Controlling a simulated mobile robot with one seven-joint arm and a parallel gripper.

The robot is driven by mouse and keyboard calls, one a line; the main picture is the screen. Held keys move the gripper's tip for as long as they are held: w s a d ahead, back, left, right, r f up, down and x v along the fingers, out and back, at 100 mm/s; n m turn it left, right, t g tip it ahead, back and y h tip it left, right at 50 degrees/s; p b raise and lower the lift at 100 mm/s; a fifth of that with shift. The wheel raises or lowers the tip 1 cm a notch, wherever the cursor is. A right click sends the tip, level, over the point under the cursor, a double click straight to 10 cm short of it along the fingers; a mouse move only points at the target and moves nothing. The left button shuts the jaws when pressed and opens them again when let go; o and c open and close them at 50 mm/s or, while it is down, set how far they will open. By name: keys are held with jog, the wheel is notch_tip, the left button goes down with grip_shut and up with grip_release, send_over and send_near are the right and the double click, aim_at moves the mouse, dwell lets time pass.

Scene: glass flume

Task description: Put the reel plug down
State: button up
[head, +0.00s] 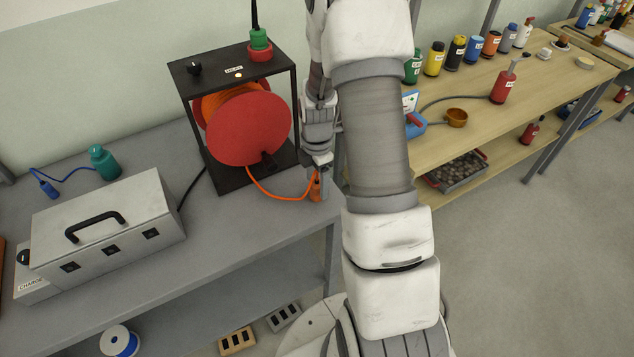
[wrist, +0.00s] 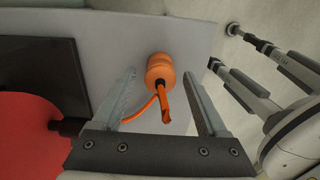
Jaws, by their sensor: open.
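The orange reel plug (wrist: 160,70) stands on the grey bench near its right end, with its orange cable coming off it. It also shows in the head view (head: 316,187), partly hidden by my gripper. The cable runs left to the red cable reel (head: 248,130) in its black frame. My gripper (wrist: 168,75) is open, with one finger on each side of the plug and a gap on both sides. In the head view my gripper (head: 318,172) is just above the bench, right of the reel.
The bench edge is close to the plug. A wooden table (head: 480,110) with several bottles stands at the right.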

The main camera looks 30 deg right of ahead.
notch_tip(320, 180, up, 11)
notch_tip(320, 180, up, 13)
jog(key=m+t, duration=0.2)
jog(key=m, duration=0.6)
send_over(317, 182)
jog(key=s+a, duration=0.6)
jog(key=a, duration=0.1)
jog(key=s+a+r+m+t, duration=0.1)
jog(key=s+a+r+m, duration=0.1)
jog(key=s+m, duration=0.3)
jog(key=s+a+r+m+t, duration=0.2)
jog(key=s+a+r+m, duration=0.1)
jog(key=s+r+m, duration=0.2)
jog(key=s, duration=0.2)
jog(key=shift+s+a+t+p, duration=0.25)
jog(key=shift+s+t+p, duration=0.05)
jog(key=shift+s, duration=0.05)
